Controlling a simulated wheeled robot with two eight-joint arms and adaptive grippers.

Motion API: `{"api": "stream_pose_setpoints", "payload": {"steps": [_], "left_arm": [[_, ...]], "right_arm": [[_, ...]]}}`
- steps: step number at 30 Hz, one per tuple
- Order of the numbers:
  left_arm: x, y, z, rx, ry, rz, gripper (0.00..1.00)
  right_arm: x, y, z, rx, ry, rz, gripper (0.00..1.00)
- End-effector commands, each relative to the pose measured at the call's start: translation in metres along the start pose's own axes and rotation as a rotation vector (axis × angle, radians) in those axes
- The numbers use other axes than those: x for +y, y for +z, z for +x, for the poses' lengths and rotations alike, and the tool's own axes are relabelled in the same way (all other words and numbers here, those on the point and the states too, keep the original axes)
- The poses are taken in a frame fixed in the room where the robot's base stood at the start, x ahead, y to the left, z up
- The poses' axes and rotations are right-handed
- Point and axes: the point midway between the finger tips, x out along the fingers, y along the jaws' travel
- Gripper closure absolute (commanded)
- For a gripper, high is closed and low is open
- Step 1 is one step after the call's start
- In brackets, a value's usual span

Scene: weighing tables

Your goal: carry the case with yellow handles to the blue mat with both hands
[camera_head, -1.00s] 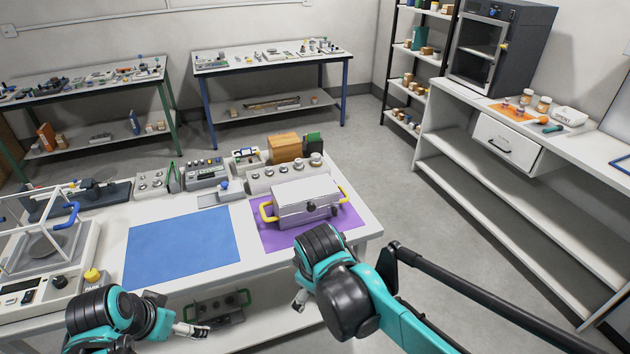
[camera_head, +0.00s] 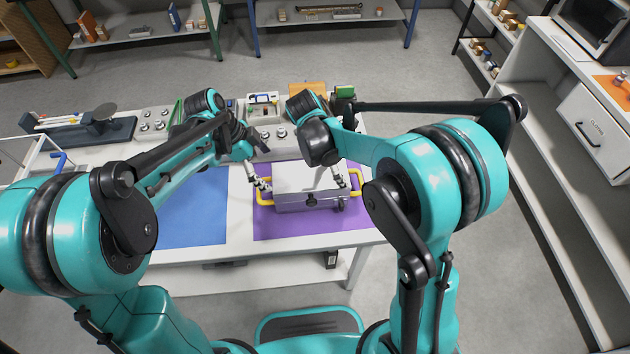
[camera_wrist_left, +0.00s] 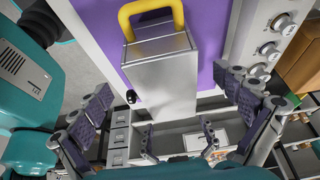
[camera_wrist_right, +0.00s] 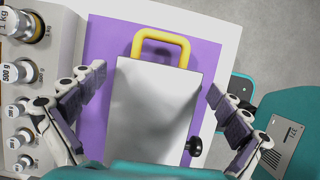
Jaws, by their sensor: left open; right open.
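The grey case (camera_head: 292,203) with yellow handles sits on the purple mat (camera_head: 285,228) and has a dark knob on its front. The blue mat (camera_head: 205,222) lies to its left, partly hidden by my left arm. My left gripper (camera_head: 263,186) is open by the left handle (camera_head: 265,194); that handle shows at the top of the left wrist view (camera_wrist_left: 150,16), apart from the fingers. My right gripper (camera_head: 341,179) is open near the right handle (camera_head: 357,182); it shows in the right wrist view (camera_wrist_right: 162,42), beyond the spread fingers. Neither gripper holds anything.
Weights (camera_wrist_right: 22,78) on a block stand behind the case, with a tan box (camera_head: 309,89) further back. Instruments line the table's back edge. A white bench with a drawer (camera_head: 592,128) stands at the right. The blue mat's visible part is clear.

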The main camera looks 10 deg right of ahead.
Motion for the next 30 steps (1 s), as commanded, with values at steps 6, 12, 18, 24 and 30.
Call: {"api": "stream_pose_setpoints", "payload": {"steps": [6, 12, 18, 24, 30], "left_arm": [[0.0, 0.0, 0.001, -0.001, -0.001, -0.001, 0.0], [-0.001, 0.0, 0.016, -0.001, -0.001, -0.001, 0.0], [-0.001, 0.0, 0.053, -0.001, -0.002, -0.001, 0.0], [0.0, 0.0, 0.09, -0.001, -0.001, -0.001, 0.0], [-0.001, 0.0, 0.113, -0.001, -0.001, -0.001, 0.0]], "right_arm": [[0.0, 0.0, 0.0, 0.001, 0.001, 0.002, 0.0], [0.0, 0.0, 0.01, 0.001, 0.001, 0.002, 0.0], [0.001, 0.0, 0.035, 0.001, 0.001, 0.003, 0.0], [0.001, 0.0, 0.058, 0.002, 0.002, 0.003, 0.0], [0.001, 0.0, 0.073, 0.001, 0.001, 0.003, 0.0]]}}
